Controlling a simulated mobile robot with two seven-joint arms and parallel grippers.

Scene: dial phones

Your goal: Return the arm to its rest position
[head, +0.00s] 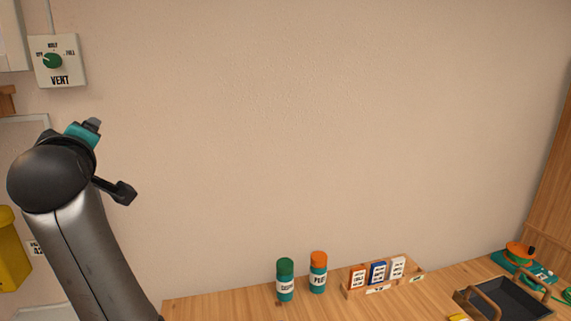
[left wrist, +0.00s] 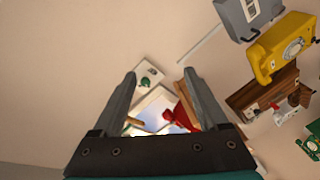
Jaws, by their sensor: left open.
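My left arm (head: 85,245) rises from the bottom left of the head view, in front of the wall. My left gripper (head: 92,124) is at its upper end, mostly hidden behind the dark wrist, below and to the right of the VENT panel (head: 60,78). In the left wrist view the gripper (left wrist: 159,73) has its two grey fingers wide apart, with nothing held between them. A white panel with a green knob (left wrist: 147,80) shows in the background beyond the fingers. My right gripper is in neither view.
A wooden counter holds a green-capped bottle (head: 285,283), an orange-capped bottle (head: 318,275), a card rack (head: 357,291) and a dark tray (head: 500,303). A yellow wall phone (left wrist: 283,47) hangs beside a grey box (left wrist: 246,14). The wall right of my arm is bare.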

